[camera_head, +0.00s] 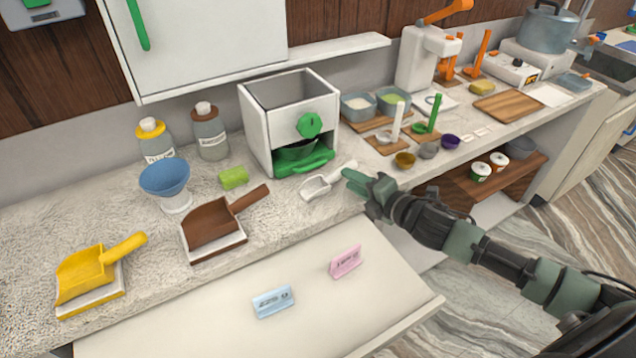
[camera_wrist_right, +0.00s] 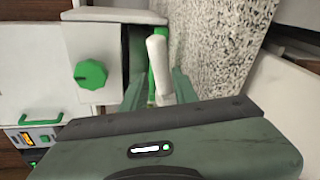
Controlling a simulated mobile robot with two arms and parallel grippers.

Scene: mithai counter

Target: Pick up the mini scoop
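The white mini scoop (camera_head: 318,187) lies on the speckled counter in front of the white dispenser, its handle pointing right toward my right gripper. My right gripper (camera_head: 358,179) is at the handle end. In the right wrist view the white handle (camera_wrist_right: 158,62) shows between the two fingers (camera_wrist_right: 158,88), with gaps at its sides, so the gripper looks open around or just above it. The handle's lower end is partly hidden by the gripper body. My left gripper is not in view.
The white dispenser (camera_head: 289,100) with green knob stands close behind the scoop. A brown scoop (camera_head: 210,222), a yellow scoop (camera_head: 85,272) and a blue funnel (camera_head: 165,176) are to the left. Small bowls and green and white tools stand right. A pale surface with two tags lies in front.

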